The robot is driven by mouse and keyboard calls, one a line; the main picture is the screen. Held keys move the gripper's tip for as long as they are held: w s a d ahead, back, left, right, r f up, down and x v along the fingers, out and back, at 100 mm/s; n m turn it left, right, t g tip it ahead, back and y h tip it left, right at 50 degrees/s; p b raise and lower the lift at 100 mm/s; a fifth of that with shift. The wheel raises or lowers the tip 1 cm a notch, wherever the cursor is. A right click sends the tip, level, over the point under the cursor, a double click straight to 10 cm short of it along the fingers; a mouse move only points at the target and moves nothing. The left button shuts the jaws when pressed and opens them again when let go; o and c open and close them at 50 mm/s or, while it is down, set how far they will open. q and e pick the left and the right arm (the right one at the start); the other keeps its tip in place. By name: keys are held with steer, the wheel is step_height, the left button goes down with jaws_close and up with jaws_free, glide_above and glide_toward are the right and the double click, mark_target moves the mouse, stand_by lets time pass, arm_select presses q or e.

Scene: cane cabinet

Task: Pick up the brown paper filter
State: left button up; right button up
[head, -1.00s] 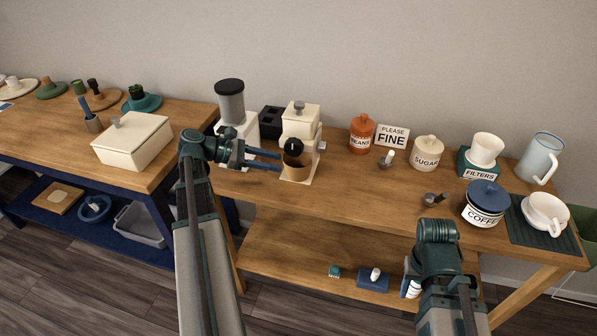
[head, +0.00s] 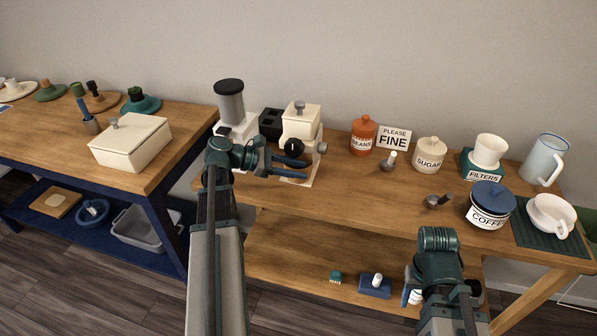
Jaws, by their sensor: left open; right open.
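My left gripper (head: 304,168) is open in front of the cream grinder (head: 300,125), with its fingers pointing right at the height of the grinder's lower front. A brown, cup-like piece showed there earlier. It is now largely hidden behind the fingers, and I cannot tell whether it is the brown paper filter or whether the fingers touch it. A green box labelled FILTERS (head: 482,175) stands at the right of the table with a white cone-shaped cup (head: 490,150) on it. No brown filter shows clearly there. My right arm shows at the lower right, but its fingers are not visible.
The wooden table (head: 370,205) has clear room in the middle front. An orange BEANS jar (head: 363,135), a SUGAR jar (head: 430,155), a blue-lidded COFFEE jar (head: 488,205) and a pitcher (head: 543,160) stand around it. A white machine with a dark top (head: 232,110) stands left of the grinder.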

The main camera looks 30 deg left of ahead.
arm_select(q)
jaws_close()
steer(key=shift+r, duration=0.25)
stand_by(0.4)
